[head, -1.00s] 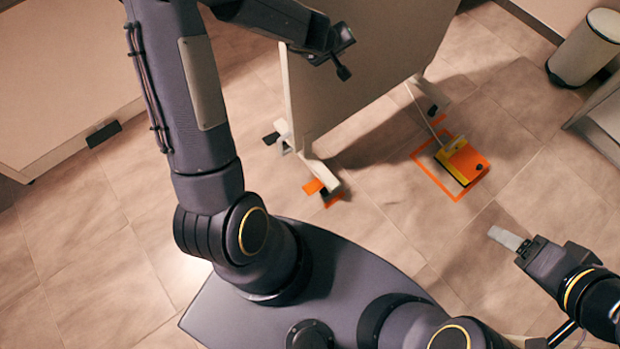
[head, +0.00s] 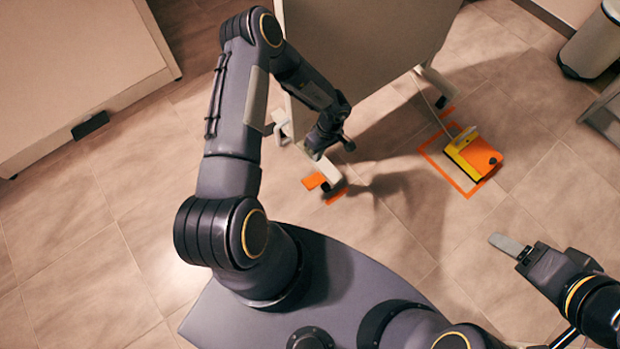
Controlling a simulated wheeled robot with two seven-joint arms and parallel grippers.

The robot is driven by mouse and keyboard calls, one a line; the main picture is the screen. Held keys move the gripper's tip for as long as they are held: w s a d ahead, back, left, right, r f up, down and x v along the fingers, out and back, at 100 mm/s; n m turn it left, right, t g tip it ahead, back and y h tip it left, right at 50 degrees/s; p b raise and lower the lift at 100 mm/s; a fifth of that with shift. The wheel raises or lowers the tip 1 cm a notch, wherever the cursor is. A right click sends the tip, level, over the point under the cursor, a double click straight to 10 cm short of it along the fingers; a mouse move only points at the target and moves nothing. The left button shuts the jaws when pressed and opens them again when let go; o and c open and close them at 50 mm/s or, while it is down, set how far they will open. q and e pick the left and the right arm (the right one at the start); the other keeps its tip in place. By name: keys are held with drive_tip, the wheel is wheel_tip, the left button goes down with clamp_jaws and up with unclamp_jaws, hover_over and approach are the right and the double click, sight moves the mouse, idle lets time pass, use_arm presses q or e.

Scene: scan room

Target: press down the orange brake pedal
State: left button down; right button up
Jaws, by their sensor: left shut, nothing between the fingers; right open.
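The orange brake pedal (head: 314,181) is a small flat tab at the near foot of a large upright beige panel on casters (head: 365,50). My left gripper (head: 317,153) is shut and empty. It points down and appears above and just behind the pedal in the picture; the gap cannot be judged exactly. The pedal's top is visible beside the pale foot bar. My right gripper (head: 507,245) is open and empty at the right, away from the pedal; only one pale finger shows clearly.
An orange and yellow foot pedal box (head: 481,157) with a cable lies partly inside an orange floor outline. A bin (head: 592,45) stands at the far right. A beige cabinet (head: 80,60) stands at the left. Tiled floor between is clear.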

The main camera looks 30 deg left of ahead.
sight(308, 183)
use_arm(q)
drive_tip(key=b+x, duration=0.5)
drive_tip(key=x, duration=0.9)
drive_tip(key=shift+a+b, duration=0.1)
drive_tip(key=shift+b, duration=0.25)
use_arm(e)
wheel_tip(308, 183, down, 6)
drive_tip(key=shift+r, duration=0.15)
